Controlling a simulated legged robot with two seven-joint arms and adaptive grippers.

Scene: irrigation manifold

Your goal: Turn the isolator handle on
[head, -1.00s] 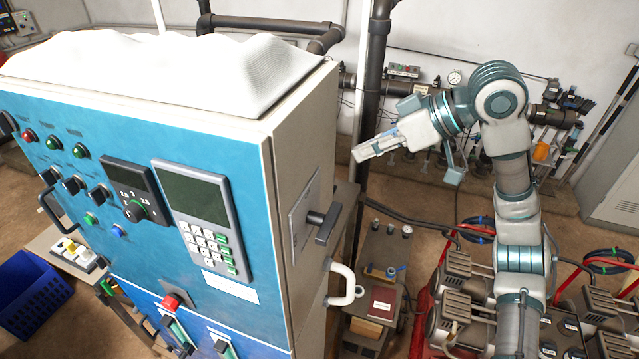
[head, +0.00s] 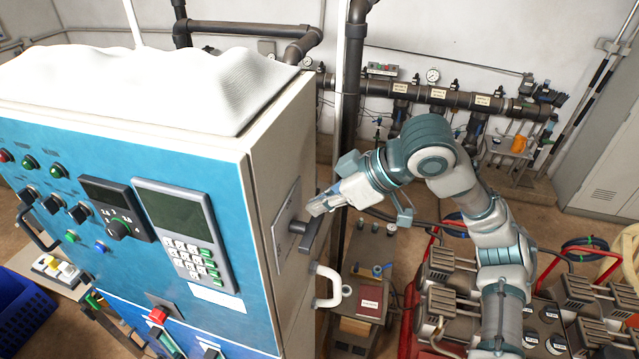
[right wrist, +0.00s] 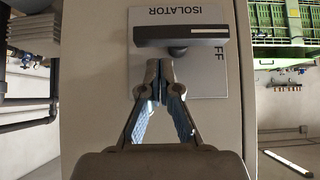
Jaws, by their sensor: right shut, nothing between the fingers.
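The isolator handle (head: 311,236) is a dark grey bar on the side wall of the blue and beige cabinet. In the right wrist view the handle (right wrist: 181,35) lies across a pale plate (right wrist: 212,86) that reads "ISOLATOR", with "FF" showing beside the bar. My right gripper (head: 314,209) is at the cabinet's side, close to the handle. In the right wrist view its fingertips (right wrist: 158,66) are together, just below the bar, with nothing between them. I cannot tell whether they touch the handle. My left gripper is not in view.
The blue-fronted cabinet (head: 130,262) with buttons and a keypad fills the left. A white curved pull handle (head: 329,286) sticks out below the isolator. A dark vertical pipe (head: 350,90) stands behind. Pumps with red frames (head: 450,305) occupy the lower right.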

